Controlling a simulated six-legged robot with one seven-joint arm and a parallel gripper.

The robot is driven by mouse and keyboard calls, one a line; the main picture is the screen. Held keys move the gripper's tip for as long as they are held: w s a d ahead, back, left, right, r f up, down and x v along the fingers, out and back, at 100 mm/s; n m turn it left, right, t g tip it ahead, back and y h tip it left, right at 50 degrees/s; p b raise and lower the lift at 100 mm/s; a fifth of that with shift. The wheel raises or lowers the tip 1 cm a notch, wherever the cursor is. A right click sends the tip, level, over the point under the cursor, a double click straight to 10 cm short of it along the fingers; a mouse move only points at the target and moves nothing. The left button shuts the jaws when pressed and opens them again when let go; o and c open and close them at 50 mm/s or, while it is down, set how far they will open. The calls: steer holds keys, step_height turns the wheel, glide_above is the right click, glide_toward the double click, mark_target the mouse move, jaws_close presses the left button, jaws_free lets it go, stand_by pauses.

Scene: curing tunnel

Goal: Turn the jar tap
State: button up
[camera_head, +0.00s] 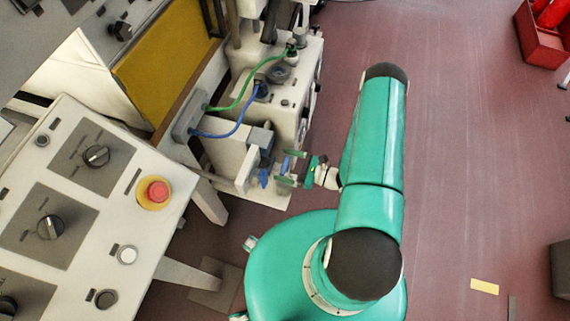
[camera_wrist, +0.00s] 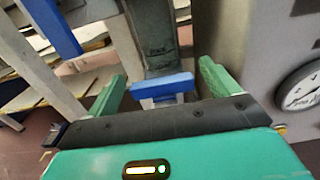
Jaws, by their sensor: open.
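A blue handle, which looks like the jar tap (camera_wrist: 163,87), sits on the end of a dark grey body in the wrist view. My gripper (camera_wrist: 160,76) is open, with one green finger on each side of the blue handle. A gap shows between the handle and each finger, so neither appears to touch it. In the head view my gripper (camera_head: 289,167) is at the front of a pale machine, beside small blue parts (camera_head: 264,177). The handle is small there and partly hidden by the fingers.
The pale machine (camera_head: 225,158) carries a green hose (camera_head: 245,88) and a blue hose (camera_head: 222,133). A control panel (camera_head: 120,205) with knobs and a red button (camera_head: 158,192) stands at left. A round gauge (camera_wrist: 302,88) is at right in the wrist view. Floor (camera_head: 460,150) at right is mostly clear.

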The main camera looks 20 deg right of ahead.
steer(key=shift+w+a, duration=0.2)
steer(key=shift+a, duration=0.05)
steer(key=c, duration=1)
